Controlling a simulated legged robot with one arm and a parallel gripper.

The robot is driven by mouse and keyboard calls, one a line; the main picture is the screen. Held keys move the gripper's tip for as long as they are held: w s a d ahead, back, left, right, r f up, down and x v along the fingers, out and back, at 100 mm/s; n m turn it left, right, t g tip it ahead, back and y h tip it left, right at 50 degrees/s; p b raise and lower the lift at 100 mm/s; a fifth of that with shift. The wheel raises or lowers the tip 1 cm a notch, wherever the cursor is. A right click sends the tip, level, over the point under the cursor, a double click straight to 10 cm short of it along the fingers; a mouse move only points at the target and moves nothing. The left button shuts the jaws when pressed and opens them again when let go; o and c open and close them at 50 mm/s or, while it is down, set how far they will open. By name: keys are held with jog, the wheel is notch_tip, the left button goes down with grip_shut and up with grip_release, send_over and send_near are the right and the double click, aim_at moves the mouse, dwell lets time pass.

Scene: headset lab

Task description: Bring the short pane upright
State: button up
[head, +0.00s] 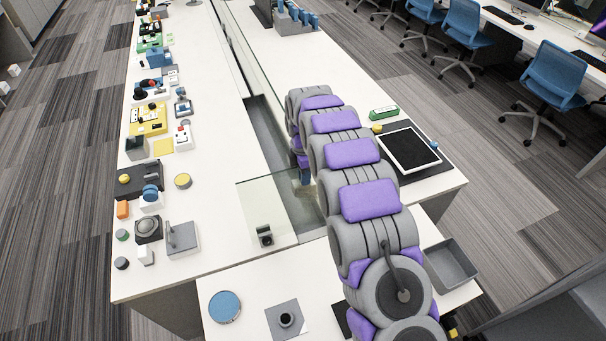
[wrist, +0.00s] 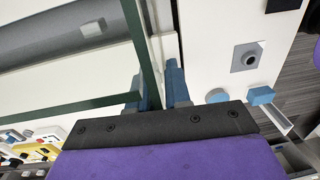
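The short pane (head: 262,205) is a clear glass sheet with a small dark block (head: 265,236) near its front edge. It shows over the white bench and the grey channel, and its exact tilt is hard to judge. My gripper (head: 305,177) is at its far right corner, partly hidden by my arm. In the wrist view two dark green glass edges (wrist: 143,45) meet near the blue fingers of my gripper (wrist: 158,90). One edge runs between the fingers, which are close together. I cannot tell whether both fingers touch the glass.
A long glass pane (head: 250,62) runs along the channel behind. Many small devices line the left bench, including a yellow box (head: 148,119). A tablet (head: 408,149) lies on the right bench and a grey tray (head: 449,263) is at front right. The left bench's middle is clear.

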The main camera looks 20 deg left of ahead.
jog(key=shift+d, duration=0.1)
grip_shut()
dwell(1.0)
